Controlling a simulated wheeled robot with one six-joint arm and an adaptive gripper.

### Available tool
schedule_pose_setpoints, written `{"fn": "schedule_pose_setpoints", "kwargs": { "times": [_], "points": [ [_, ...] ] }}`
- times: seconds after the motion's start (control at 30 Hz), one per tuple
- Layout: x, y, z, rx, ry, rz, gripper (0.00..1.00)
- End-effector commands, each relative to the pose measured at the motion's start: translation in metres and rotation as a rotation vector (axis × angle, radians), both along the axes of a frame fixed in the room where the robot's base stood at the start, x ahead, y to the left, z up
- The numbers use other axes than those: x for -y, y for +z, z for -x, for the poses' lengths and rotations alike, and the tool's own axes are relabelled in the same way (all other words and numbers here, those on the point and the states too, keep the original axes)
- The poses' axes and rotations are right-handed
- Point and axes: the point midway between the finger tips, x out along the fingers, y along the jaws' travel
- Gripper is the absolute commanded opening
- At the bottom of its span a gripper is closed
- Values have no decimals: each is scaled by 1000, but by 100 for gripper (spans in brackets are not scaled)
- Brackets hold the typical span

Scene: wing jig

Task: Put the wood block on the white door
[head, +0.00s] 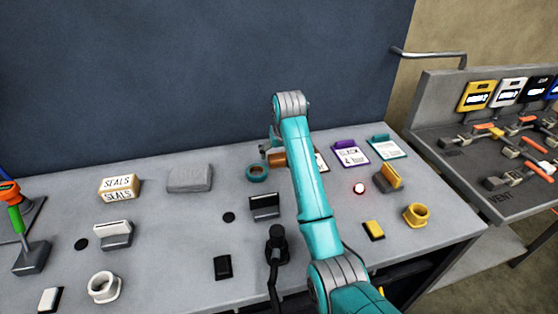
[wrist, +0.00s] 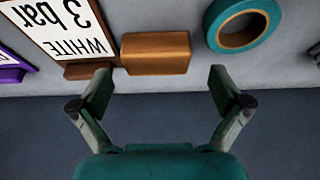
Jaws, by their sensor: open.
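The wood block (wrist: 155,53) is a brown, round-edged block lying on the grey bench. It also shows in the head view (head: 277,159), partly hidden by my arm. My gripper (wrist: 160,86) is open and empty, its fingers apart, with the block just ahead of the gap between the fingertips. I see no clear contact. On the right-hand bench, a white panel (head: 509,91) stands between a yellow and a black one; it may be the white door, but I cannot tell for sure.
A teal tape roll (wrist: 242,22) lies beside the block; a card reading "WHITE 3 bar" (wrist: 62,25) is on its other side. A purple-clipped card (head: 350,154), yellow ring (head: 416,214) and small holders stand around. Orange-handled parts (head: 535,145) crowd the right-hand bench.

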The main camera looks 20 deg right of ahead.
Motion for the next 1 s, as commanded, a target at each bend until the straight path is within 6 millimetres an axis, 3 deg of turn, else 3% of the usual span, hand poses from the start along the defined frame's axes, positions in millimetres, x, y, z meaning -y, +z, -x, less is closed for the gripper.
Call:
{"fn": "schedule_pose_setpoints", "kwargs": {
  "times": [0.2, 0.53, 0.57, 0.7, 0.8, 0.87, 1.0],
  "points": [
    [3, -27, -13, -2, 0, 0, 100],
    [3, -33, -16, 0, 0, 0, 100],
    [3, -33, -16, 0, 0, 0, 98],
    [3, -33, -16, 0, 0, 0, 62],
    [3, -33, -16, 0, 0, 0, 42],
    [3, -33, -16, 0, 0, 0, 37],
    [3, -33, -16, 0, 0, 0, 36]
  ]
}}
